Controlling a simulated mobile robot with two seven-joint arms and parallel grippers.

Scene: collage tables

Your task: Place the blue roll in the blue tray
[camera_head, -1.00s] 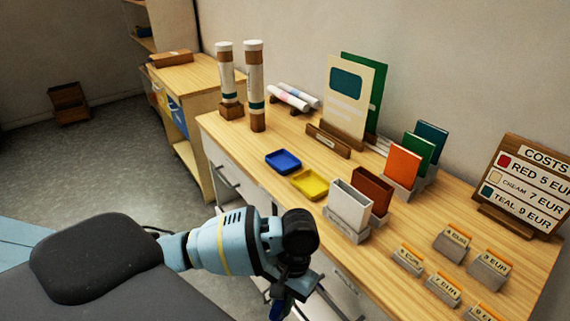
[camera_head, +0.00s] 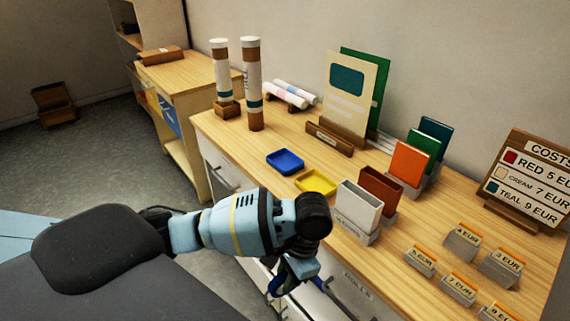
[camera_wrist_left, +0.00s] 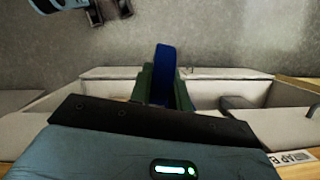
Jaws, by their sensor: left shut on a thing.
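The blue tray (camera_head: 285,161) lies empty on the wooden table, left of the yellow tray. My left gripper (camera_head: 281,281) hangs low at the front side of the table, below the tabletop and nearer to me than the trays. It is shut on the blue roll (camera_head: 273,286), which is mostly hidden by the gripper in the head view. In the left wrist view the blue roll (camera_wrist_left: 164,65) sticks out between the fingers of the left gripper (camera_wrist_left: 163,85).
The yellow tray (camera_head: 316,182) is right beside the blue tray. A white holder (camera_head: 358,207) and a brown one (camera_head: 381,188) stand further right. Two tall tubes (camera_head: 254,85) stand at the back left. Pale drawer fronts (camera_head: 219,164) line the table's near side.

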